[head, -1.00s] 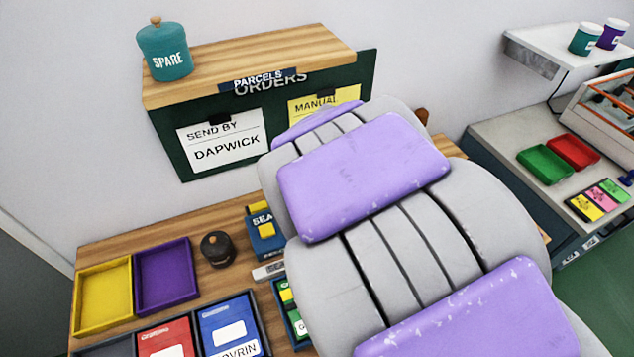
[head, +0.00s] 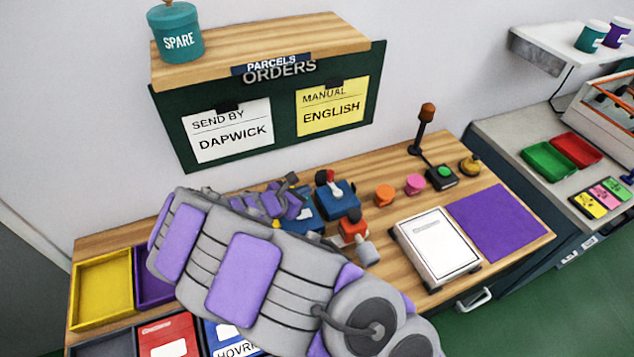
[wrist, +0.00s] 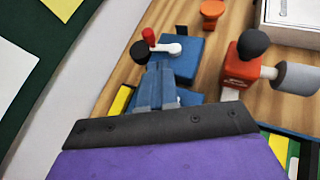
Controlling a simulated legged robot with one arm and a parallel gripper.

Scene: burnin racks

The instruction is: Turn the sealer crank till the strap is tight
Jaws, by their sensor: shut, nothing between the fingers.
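The sealer (head: 338,196) is a blue device on the wooden bench, seen at the middle of the head view. It also shows near the top middle of the wrist view (wrist: 186,58). Its crank (wrist: 168,48) has a pale arm with a red handle, which also shows in the head view (head: 327,178). My gripper (wrist: 155,74) is shut and empty, its fingers pointing at the sealer close by the crank. Whether they touch it I cannot tell. In the head view my gripper (head: 291,190) is just left of the crank. I cannot make out the strap or how tight it is.
A red tool with a black knob (head: 352,226) stands close right of the sealer. Orange (head: 384,194) and pink (head: 414,184) pieces lie behind it. The orders board (head: 285,92) rises behind.

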